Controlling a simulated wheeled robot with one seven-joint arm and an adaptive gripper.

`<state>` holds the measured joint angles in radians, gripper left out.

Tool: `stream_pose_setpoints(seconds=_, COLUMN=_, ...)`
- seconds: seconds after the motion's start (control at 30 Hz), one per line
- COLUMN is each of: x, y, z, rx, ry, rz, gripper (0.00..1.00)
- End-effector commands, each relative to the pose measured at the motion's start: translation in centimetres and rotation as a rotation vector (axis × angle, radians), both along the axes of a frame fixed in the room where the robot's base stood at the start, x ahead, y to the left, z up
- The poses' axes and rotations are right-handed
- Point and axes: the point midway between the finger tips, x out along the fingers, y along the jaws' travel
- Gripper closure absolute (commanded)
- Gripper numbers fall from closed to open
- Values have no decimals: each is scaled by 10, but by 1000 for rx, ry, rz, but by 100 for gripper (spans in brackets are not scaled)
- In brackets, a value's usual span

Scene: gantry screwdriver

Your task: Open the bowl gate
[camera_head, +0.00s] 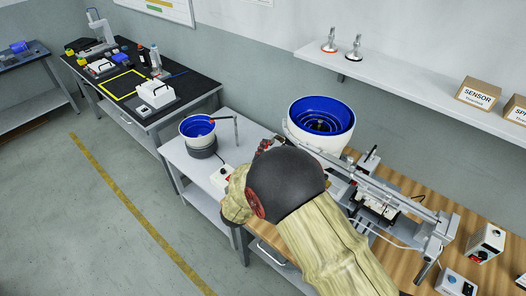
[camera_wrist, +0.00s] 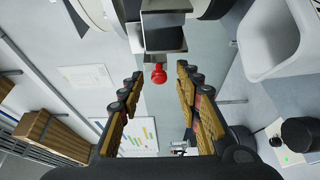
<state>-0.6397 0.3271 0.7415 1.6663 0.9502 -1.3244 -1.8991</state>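A red knob (camera_wrist: 158,75) on a grey metal block (camera_wrist: 165,38) shows in the wrist view; it may belong to the bowl gate, but I cannot tell for sure. My gripper (camera_wrist: 160,88) is open, one finger on each side of the knob's line, with no clear contact. In the head view a large white bowl with a blue inside (camera_head: 321,112) stands behind my arm. A smaller blue-lined bowl (camera_head: 197,127) stands to its left. My arm hides most of my gripper and the area in front of the large bowl.
A metal rail mechanism (camera_head: 390,190) runs along the wooden bench on the right. A wall shelf (camera_head: 400,83) with cardboard boxes (camera_head: 479,93) is above. A black-topped table (camera_head: 185,88) stands at the back left. The floor at left is clear.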

Motion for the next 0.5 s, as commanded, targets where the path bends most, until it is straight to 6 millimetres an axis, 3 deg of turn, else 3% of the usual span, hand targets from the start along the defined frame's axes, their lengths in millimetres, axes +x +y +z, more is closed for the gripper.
stream_pose_setpoints(seconds=0.27, x=-3, y=1, z=1, rx=1, ry=0, rz=1, gripper=66)
stream_pose_setpoints(seconds=0.5, x=-38, y=13, z=0, rx=0, ry=0, rz=5, gripper=66)
